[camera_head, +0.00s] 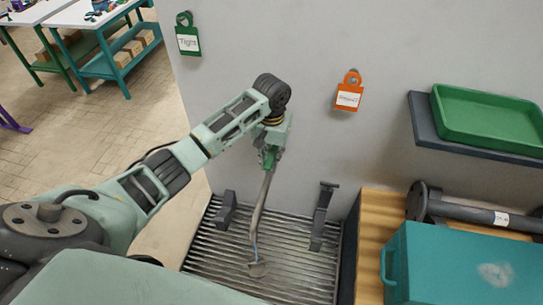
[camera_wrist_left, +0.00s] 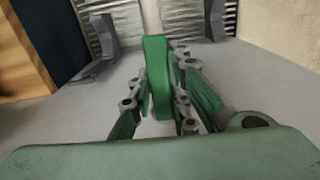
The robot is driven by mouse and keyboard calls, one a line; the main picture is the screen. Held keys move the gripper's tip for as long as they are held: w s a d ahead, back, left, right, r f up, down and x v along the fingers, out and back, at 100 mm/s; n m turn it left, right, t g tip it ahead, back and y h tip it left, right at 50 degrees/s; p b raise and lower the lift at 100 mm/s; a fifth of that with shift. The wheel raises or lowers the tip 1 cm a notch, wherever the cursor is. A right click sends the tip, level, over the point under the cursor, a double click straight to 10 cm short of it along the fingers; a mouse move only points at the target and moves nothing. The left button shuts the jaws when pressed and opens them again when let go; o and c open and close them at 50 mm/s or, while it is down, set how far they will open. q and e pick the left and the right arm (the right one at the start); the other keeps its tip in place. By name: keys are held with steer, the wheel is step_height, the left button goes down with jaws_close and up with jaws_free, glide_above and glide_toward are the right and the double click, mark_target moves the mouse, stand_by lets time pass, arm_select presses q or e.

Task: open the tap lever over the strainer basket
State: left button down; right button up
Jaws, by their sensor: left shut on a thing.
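My left gripper (camera_head: 268,155) is at the wall, at the top of a tap with a long grey spout (camera_head: 262,202). The wrist view shows the green tap lever (camera_wrist_left: 157,75) between the two fingers of my left gripper (camera_wrist_left: 160,95), which is shut on it. In the head view the gripper mostly hides the lever. The spout runs down over a ribbed metal drain. A small round strainer basket (camera_head: 257,269) lies on the drain below the spout end. A thin bluish streak shows between the spout end and the basket. My right gripper is not in view.
Two dark brackets (camera_head: 321,215) (camera_head: 227,209) stand on the drain (camera_head: 205,255), either side of the spout. A teal box (camera_head: 460,265) and a wooden surface (camera_head: 370,240) are at the right. A green tray (camera_head: 490,120) sits on a wall shelf. Green (camera_head: 188,40) and orange (camera_head: 349,98) tags hang on the wall.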

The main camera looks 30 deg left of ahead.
mark_target(272, 156)
arm_select(q)
steer(key=shift+w+r+n, duration=0.1)
steer(key=shift+n, duration=0.4)
steer(key=c, duration=1.6)
jaws_free()
steer(key=shift+c, duration=0.2)
step_height(272, 156, up, 12)
